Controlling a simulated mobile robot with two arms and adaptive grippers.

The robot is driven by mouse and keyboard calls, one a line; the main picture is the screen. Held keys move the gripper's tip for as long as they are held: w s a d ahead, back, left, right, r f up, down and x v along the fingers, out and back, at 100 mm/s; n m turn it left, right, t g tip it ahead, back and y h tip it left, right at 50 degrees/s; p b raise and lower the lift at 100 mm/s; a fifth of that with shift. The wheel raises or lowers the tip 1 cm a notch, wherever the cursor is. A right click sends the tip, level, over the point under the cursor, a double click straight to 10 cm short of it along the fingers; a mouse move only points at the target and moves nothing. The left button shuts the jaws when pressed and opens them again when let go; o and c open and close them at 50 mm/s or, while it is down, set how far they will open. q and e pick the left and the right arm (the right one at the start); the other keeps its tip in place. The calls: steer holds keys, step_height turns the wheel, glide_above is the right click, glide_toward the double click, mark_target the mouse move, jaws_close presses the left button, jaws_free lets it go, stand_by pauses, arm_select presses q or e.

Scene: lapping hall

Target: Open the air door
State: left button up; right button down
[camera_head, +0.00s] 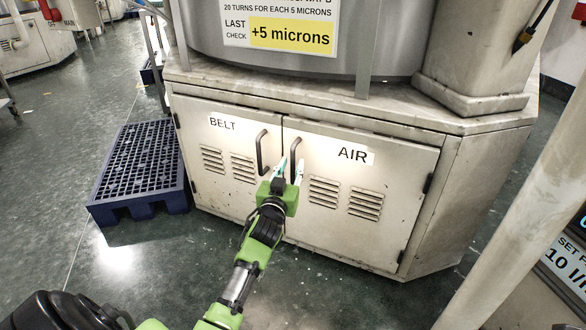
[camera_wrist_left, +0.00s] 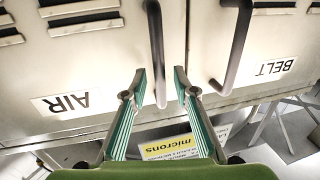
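The air door (camera_head: 375,235) is the right one of two closed, cream metal doors on the machine's base cabinet. It has an AIR label (camera_head: 353,155), vents and a dark upright bar handle (camera_head: 295,158) near its left edge. My left gripper (camera_head: 290,168) is at this handle with its two fingers apart. In the left wrist view, which is upside down, the air handle (camera_wrist_left: 156,45) lies between the open fingers (camera_wrist_left: 160,75), touching neither visibly. Whether the tips reach past the bar is hard to tell. My right gripper is not in view.
The belt door (camera_head: 215,170) with its own handle (camera_head: 261,152) is just left of the air door. A blue pallet (camera_head: 140,165) lies on the floor at left. A pale post (camera_head: 520,210) rises at right. The floor before the cabinet looks clear.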

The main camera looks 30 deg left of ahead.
arm_select(q)
steer(key=shift+x, duration=1.1)
jaws_close()
steer(key=shift+s, duration=0.1)
